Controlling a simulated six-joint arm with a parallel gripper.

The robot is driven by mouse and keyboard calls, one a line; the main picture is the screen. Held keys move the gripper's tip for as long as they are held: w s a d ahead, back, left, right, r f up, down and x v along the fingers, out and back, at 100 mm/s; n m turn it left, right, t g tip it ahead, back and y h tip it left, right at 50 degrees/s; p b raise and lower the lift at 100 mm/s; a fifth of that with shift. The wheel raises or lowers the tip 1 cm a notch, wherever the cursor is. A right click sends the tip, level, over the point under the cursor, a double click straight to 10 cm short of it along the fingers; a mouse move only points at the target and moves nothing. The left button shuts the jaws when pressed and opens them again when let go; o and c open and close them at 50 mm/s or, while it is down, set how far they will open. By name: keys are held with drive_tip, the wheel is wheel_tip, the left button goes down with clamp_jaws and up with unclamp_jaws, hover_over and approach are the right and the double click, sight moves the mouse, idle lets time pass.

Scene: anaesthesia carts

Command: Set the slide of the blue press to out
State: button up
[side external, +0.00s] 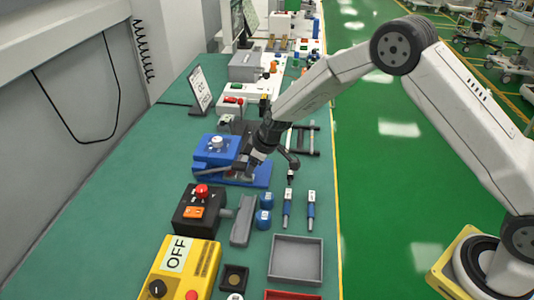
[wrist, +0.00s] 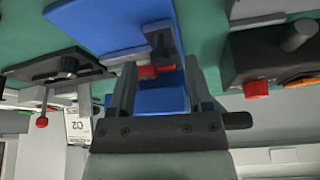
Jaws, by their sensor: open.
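The blue press (side external: 217,146) stands on the green bench in the side external view, with a round pale knob on top and a flat blue base reaching right. In the wrist view its blue body (wrist: 158,101) shows between and beyond my fingers, with a grey and dark part (wrist: 161,40) and a small red part (wrist: 155,71) near the fingertips. My gripper (wrist: 157,72) is open, its two grey fingers on either side of these parts. In the side external view my gripper (side external: 242,165) is low at the press's right side. Contact and the slide's exact position cannot be told.
A black box with a red button (side external: 201,190) stands close in front of the press. Blue cylinders (side external: 264,210), blue-handled tools (side external: 287,209) and a grey tray (side external: 296,260) lie nearer. A dark rack (side external: 303,139) is to the right, and a tilted sign (side external: 200,91) stands behind.

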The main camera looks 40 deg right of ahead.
drive_tip(key=shift+w+a+f, duration=0.1)
drive_tip(key=shift+f, duration=0.3)
clamp_jaws()
idle(1.3)
